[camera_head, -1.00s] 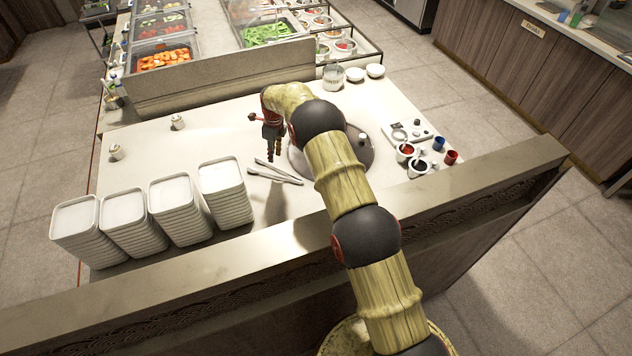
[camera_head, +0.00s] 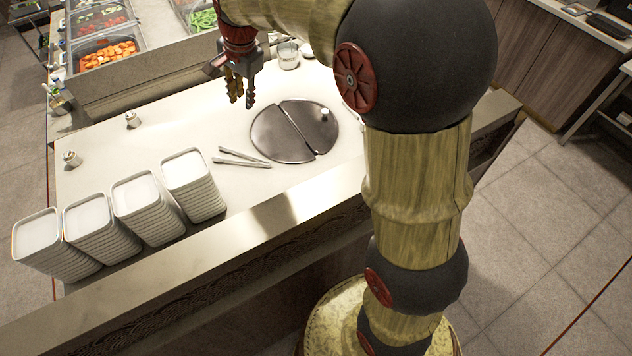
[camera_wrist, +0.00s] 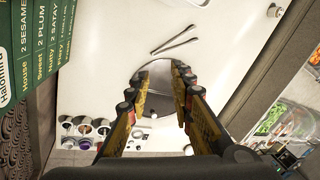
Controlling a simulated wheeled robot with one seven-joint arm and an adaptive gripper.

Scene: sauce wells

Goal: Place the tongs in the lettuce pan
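The metal tongs (camera_head: 243,158) lie on the white counter, left of the round metal lid, with their arms slightly spread. They also show in the wrist view (camera_wrist: 176,42), beyond my fingertips. My gripper (camera_head: 241,92) hangs above the counter behind the tongs, apart from them. In the wrist view my gripper (camera_wrist: 160,72) has its two fingers apart with nothing held between them. Green food also shows at the right of the wrist view.
The split round metal lid (camera_head: 268,133) lies in the counter. Several stacks of white square plates (camera_head: 190,170) stand at the left front. A raised ledge (camera_head: 160,76) lies between counter and food pans. A menu board (camera_wrist: 35,40) shows at left in the wrist view.

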